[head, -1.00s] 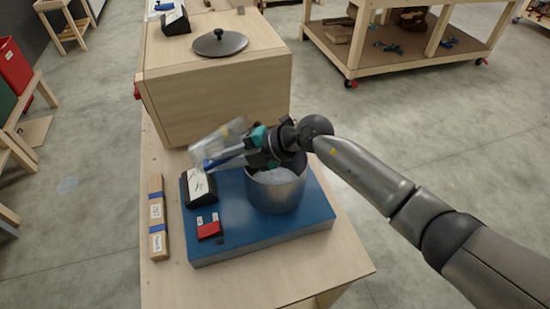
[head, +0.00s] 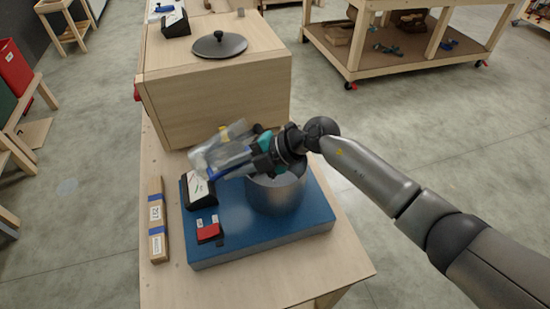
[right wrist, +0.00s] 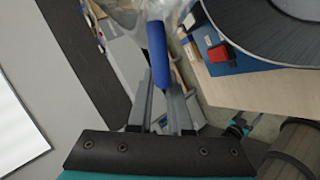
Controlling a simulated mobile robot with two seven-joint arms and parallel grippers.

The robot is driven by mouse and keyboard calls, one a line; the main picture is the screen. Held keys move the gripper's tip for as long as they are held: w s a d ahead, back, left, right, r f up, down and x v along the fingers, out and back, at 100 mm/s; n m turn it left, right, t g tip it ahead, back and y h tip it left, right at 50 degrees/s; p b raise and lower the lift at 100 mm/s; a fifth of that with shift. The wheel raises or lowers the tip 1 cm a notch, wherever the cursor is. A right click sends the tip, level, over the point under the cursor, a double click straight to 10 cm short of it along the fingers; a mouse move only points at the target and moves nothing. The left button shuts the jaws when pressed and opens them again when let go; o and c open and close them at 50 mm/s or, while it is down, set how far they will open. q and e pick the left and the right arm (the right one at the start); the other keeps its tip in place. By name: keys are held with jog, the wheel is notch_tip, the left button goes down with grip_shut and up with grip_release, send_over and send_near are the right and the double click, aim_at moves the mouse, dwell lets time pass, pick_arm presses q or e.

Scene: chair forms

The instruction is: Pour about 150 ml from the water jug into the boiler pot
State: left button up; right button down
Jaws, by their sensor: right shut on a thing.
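The clear water jug (head: 222,154), with a blue handle, is tilted over on its side in the head view, up and to the left of the boiler pot. My right gripper (head: 263,153) is shut on the jug's handle, above the pot's rim. In the right wrist view the blue handle (right wrist: 157,52) is between the two fingers (right wrist: 161,88). The grey metal boiler pot (head: 277,195) stands upright on the blue base; my gripper hides part of its opening. The pot (right wrist: 272,28) fills the wrist view's upper right. No stream of water is discernible. My left gripper is not in view.
The blue base (head: 265,232) carries a small black display (head: 199,190), partly behind the jug, and a red switch (head: 209,231). A labelled wooden bar (head: 157,222) lies to its left. A wooden box (head: 215,95) with a dark lid (head: 220,44) on top stands behind.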

jog(key=shift+s, duration=0.15)
jog(key=shift+s+p, duration=0.2)
jog(key=shift+p, duration=0.1)
jog(key=shift+s+r+m+p, duration=0.1)
jog(key=shift+m+p, duration=0.2)
jog(key=shift+p, duration=0.1)
jog(key=shift+s+f+b, duration=0.15)
jog(key=shift+f+b, duration=0.15)
dwell(0.6)
jog(key=shift+r, duration=0.1)
